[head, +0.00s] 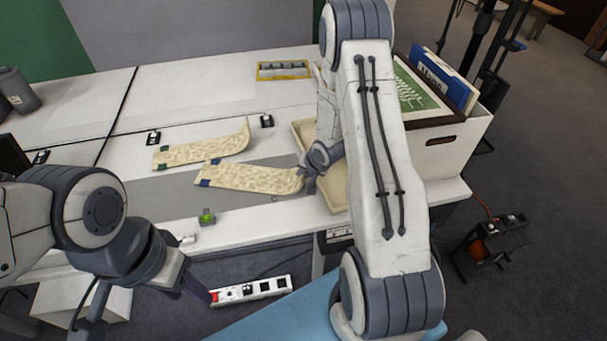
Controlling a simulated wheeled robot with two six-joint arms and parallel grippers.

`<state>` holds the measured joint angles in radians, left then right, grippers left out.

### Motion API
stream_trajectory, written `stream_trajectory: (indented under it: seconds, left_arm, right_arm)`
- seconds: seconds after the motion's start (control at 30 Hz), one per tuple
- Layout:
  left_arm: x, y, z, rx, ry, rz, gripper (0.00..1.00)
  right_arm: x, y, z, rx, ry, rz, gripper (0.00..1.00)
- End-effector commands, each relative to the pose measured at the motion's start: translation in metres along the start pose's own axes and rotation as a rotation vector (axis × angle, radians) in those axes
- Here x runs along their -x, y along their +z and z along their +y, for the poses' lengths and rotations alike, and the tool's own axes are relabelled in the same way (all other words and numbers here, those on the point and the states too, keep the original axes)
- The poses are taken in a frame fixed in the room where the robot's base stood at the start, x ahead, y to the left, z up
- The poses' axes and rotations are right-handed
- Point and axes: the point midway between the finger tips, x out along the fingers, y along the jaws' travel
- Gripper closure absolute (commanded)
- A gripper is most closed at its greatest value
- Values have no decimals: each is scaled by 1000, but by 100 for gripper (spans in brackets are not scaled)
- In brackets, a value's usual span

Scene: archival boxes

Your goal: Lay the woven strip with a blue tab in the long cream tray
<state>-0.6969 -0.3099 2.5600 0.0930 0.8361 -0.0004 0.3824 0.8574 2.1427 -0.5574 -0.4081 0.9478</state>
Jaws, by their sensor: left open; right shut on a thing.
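The woven strip with a blue tab (250,179) is cream and patterned. Its blue tab is at its left end, and its right end curves up at my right gripper (309,181). My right gripper is shut on that right end, at the left edge of the long cream tray (335,200). My arm hides much of the tray, and I cannot tell whether the strip touches its rim. My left gripper (197,291) is open, low at the left in front of the table edge, away from the strip. Its fingers are only partly visible.
A similar woven strip with a green tab (200,150) lies just behind. A green object (207,216) is near the table's front edge. A yellow-framed item (283,70) lies at the back. A white box with folders (450,145) stands right of the tray. A power strip (250,290) lies below.

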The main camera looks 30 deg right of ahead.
Motion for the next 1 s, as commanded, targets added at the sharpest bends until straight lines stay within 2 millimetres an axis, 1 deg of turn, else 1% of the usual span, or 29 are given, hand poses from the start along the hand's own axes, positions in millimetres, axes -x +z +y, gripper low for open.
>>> stream_trajectory:
  seconds: [0.23,0.37,0.4,0.47,0.8,0.9,1.0]
  left_arm:
    - [0,0,0,0,0,0,50]
    - [-2,0,0,0,0,0,50]
    - [-2,0,0,0,0,0,50]
    - [-1,0,0,0,0,0,50]
    - [0,0,0,0,0,0,50]
    - [1,0,0,0,0,0,50]
    - [3,0,0,0,0,0,50]
  right_arm:
    - [0,-1,0,0,-1,3,100]
    - [-4,1,2,0,-1,2,100]
    - [-4,1,2,0,-1,2,79]
    - [-3,1,2,0,-1,2,56]
    - [-1,0,1,1,-1,2,56]
    - [6,-1,0,0,-1,2,56]
    - [23,-1,0,0,-1,3,56]
